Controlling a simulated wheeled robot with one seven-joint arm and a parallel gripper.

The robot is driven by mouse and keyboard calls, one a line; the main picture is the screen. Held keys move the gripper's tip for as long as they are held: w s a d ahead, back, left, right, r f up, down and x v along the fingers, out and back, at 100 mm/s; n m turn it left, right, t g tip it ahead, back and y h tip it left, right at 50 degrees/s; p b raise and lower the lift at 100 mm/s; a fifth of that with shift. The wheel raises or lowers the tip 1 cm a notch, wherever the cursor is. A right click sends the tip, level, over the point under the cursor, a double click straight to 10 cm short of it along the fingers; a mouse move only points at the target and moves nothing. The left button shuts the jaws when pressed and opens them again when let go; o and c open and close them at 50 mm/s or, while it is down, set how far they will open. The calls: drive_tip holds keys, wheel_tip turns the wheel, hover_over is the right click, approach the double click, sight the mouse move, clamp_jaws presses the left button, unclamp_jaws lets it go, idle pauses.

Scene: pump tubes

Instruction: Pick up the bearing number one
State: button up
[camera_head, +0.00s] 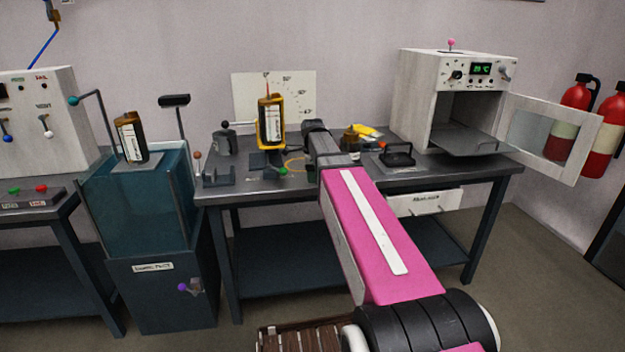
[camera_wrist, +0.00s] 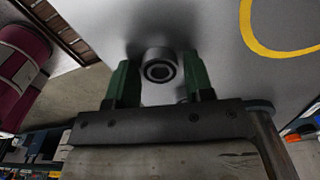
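A small dark grey ring-shaped bearing (camera_wrist: 160,66) sits on the grey tabletop in the wrist view. Its round bore faces the camera. My gripper (camera_wrist: 160,80) has two green fingers, one on each side of the bearing. The fingers stand apart, with a narrow gap to the bearing on each side, so the gripper looks open. No number can be read on the bearing. In the head view I cannot make out the bearing, and my pink arm covers part of the workbench (camera_head: 440,180).
A yellow curved line (camera_wrist: 250,35) is on the tabletop near the bearing. On the bench stand a yellow-framed bottle (camera_head: 271,122), a black-handled item (camera_head: 398,155) and an oven (camera_head: 428,100) with its door open. A blue tank (camera_head: 130,205) stands left of the bench.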

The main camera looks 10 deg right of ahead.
drive_tip(key=c, duration=0.6)
drive_tip(key=shift+o, duration=0.2)
drive_tip(key=shift+r, duration=0.15)
